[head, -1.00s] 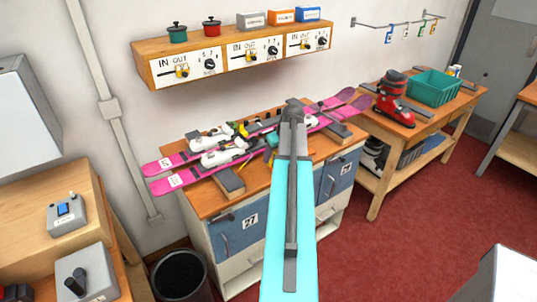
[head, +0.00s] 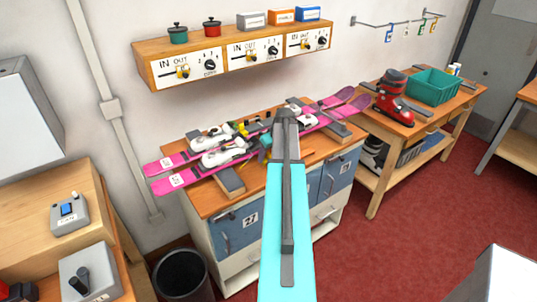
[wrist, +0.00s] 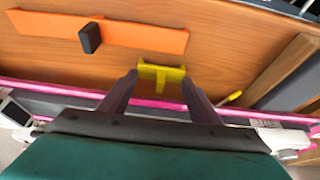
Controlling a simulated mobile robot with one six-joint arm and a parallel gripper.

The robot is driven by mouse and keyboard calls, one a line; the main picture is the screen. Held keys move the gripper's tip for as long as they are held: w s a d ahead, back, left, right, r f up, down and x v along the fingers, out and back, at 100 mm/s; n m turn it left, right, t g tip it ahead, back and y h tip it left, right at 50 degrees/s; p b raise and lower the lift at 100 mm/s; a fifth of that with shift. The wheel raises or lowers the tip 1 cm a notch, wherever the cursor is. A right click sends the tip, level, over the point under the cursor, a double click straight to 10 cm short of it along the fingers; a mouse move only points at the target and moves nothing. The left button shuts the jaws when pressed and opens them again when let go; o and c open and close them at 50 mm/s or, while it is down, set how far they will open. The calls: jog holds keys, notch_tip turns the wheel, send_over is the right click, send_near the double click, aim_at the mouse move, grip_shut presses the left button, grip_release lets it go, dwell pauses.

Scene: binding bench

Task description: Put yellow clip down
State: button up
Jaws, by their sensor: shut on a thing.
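The yellow clip (wrist: 160,74) is between the two fingertips of my gripper (wrist: 159,82) in the wrist view. The gripper is shut on it, above the wooden bench top (wrist: 215,45) beside the pink ski edge (wrist: 75,92). I cannot tell whether the clip touches the wood. In the head view my arm hides most of the gripper, and the clip cannot be made out surely.
An orange strip (wrist: 60,27) with a black block (wrist: 90,38) lies on the wood. Pink skis (head: 165,182) with white bindings (head: 222,157) lie across the bench (head: 205,205). A red boot (head: 392,100) and green bin (head: 432,85) stand on the right bench.

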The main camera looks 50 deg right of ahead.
jog(key=shift+f, duration=0.15)
jog(key=o, duration=1)
jog(key=shift+o, duration=0.2)
jog(key=shift+r, duration=0.2)
jog(key=b+v, duration=0.3)
jog(key=v, duration=0.9)
